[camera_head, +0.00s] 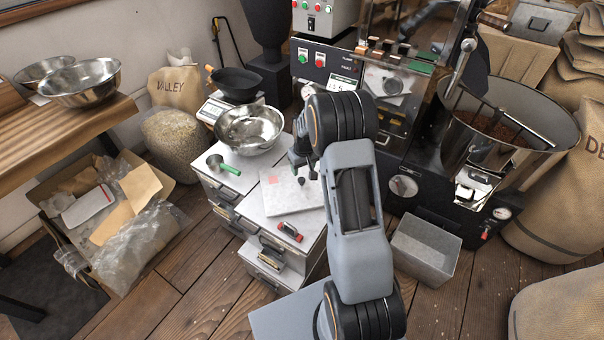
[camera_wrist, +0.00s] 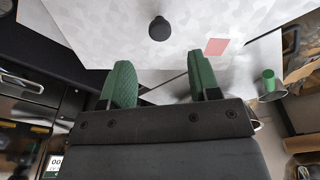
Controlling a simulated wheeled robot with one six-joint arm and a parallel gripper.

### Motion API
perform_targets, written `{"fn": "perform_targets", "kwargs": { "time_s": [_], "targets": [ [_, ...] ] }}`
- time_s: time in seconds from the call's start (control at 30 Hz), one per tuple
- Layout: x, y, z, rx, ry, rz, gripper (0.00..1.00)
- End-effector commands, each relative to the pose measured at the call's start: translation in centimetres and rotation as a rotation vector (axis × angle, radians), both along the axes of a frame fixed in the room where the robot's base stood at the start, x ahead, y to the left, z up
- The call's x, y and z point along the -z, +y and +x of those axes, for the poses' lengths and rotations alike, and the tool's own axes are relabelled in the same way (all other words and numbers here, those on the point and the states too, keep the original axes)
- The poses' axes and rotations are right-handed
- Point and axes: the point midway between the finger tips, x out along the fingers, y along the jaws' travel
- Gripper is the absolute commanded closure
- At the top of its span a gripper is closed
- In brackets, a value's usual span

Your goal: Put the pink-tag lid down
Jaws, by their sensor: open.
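The pink-tag lid (camera_head: 290,200) is a pale, mottled flat panel with a small dark knob and a pink square tag. It appears to lie flat on the grey drawer cabinet (camera_head: 245,184), beside my arm. In the wrist view the lid (camera_wrist: 190,22) fills the top, with its knob ahead of my fingers and the pink tag to the right. My gripper (camera_wrist: 163,78) is open, its two green-padded fingers apart with nothing between them. In the head view my gripper (camera_head: 305,170) is just above the lid near the knob, partly hidden by my arm.
A green-handled scoop (camera_head: 223,166) and a steel bowl (camera_head: 249,128) are on the cabinet behind the lid. A red-and-black item (camera_head: 290,231) lies by its front edge. The roaster (camera_head: 400,100) stands right, with a metal bin (camera_head: 425,249) on the floor.

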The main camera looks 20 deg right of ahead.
Motion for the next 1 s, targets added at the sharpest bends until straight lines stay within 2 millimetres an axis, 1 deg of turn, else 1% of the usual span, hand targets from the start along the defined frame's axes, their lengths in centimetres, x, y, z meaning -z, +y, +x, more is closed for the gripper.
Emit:
{"fn": "perform_targets", "kwargs": {
  "time_s": [0.03, 0.1, 0.33, 0.37, 0.47, 0.5, 0.57, 0.6, 0.67, 0.7, 0.83, 0.9, 1.0],
  "targets": [
    [-1.0, 0.0, -0.1, 0.0, -0.003, -0.001, 0.44],
    [-2.0, 0.0, -0.2, 0.0, -0.001, -0.001, 0.44],
    [-4.4, 0.2, -0.7, 0.0, -0.004, -0.001, 0.44],
    [-5.0, 0.4, -0.9, 0.0, -0.007, -0.002, 0.44],
    [-7.8, 1.7, -2.3, 0.002, -0.021, -0.004, 0.44],
    [-9.3, 2.4, -3.2, 0.003, -0.028, -0.005, 0.44],
    [-11.6, 3.7, -5.0, 0.007, -0.041, -0.007, 0.44],
    [-13.0, 4.6, -6.4, 0.008, -0.048, -0.007, 0.44],
    [-15.0, 5.8, -8.7, 0.013, -0.061, -0.007, 0.44],
    [-16.0, 6.6, -10.3, 0.017, -0.068, -0.007, 0.44],
    [-18.5, 8.6, -15.3, 0.028, -0.093, -0.004, 0.44],
    [-19.2, 9.4, -17.7, 0.034, -0.104, -0.003, 0.44],
    [-19.7, 10.2, -20.5, 0.04, -0.118, -0.001, 0.44]
  ]
}}
